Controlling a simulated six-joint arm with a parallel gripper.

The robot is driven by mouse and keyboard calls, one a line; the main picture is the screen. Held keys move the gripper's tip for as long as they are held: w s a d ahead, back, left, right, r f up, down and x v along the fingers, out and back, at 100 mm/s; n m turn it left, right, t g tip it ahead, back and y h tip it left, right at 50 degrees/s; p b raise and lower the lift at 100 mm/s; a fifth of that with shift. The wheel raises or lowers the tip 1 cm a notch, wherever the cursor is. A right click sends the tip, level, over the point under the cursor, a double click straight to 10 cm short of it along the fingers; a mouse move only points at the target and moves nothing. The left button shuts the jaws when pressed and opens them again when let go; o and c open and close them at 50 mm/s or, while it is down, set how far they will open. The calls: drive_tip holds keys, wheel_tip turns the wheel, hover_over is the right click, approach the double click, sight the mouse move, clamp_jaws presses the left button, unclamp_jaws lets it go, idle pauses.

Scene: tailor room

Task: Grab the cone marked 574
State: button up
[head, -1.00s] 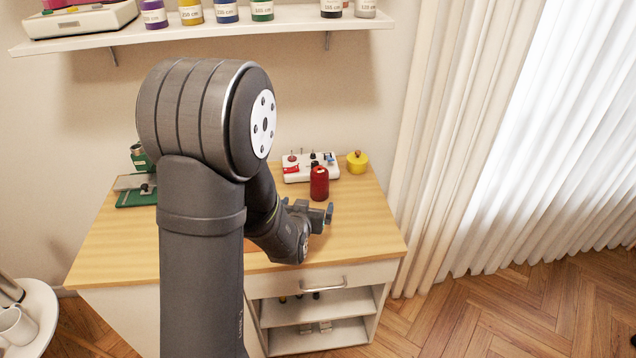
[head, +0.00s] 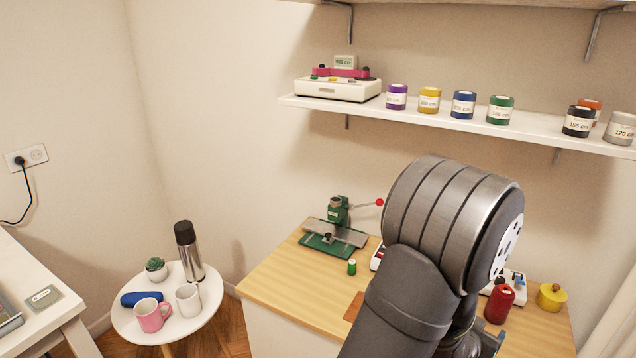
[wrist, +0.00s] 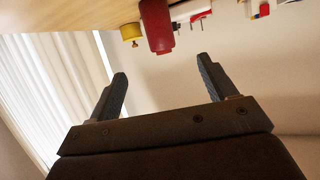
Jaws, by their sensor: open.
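No mark 574 can be read on any item. A red thread cone (head: 499,304) stands upright on the wooden worktop, to the right of my arm in the head view. The wrist view is turned over and shows the red cone (wrist: 157,25) beyond my fingertips, apart from them. My gripper (wrist: 163,83) is open with nothing between its fingers. In the head view it is mostly hidden behind my arm. A small green spool (head: 351,266) stands on the worktop to the left of my arm. Labelled spools, such as the purple one (head: 396,97), stand on the wall shelf.
A green press (head: 334,240) with a red-knobbed lever stands on the worktop (head: 290,280). A yellow pot (head: 551,297) is right of the red cone, and a white device (head: 517,281) is behind it. A round table (head: 215,293) holds mugs and a flask at left.

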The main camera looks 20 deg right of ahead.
drive_tip(key=m+g+y, duration=0.3)
drive_tip(key=g+y, duration=0.2)
drive_tip(key=y, duration=0.3)
approach(503, 290)
drive_tip(key=x, duration=0.7)
drive_tip(key=shift+s+d+f, duration=0.25)
drive_tip(key=shift+d+f, duration=0.05)
drive_tip(key=shift+d, duration=0.1)
drive_tip(key=shift+w+a+x, duration=0.1)
drive_tip(key=shift+x, duration=1.2)
drive_tip(key=shift+w+a+x, duration=0.15)
drive_tip(key=shift+x, duration=1.15)
drive_tip(key=c, duration=1.1)
drive_tip(key=shift+c, duration=0.2)
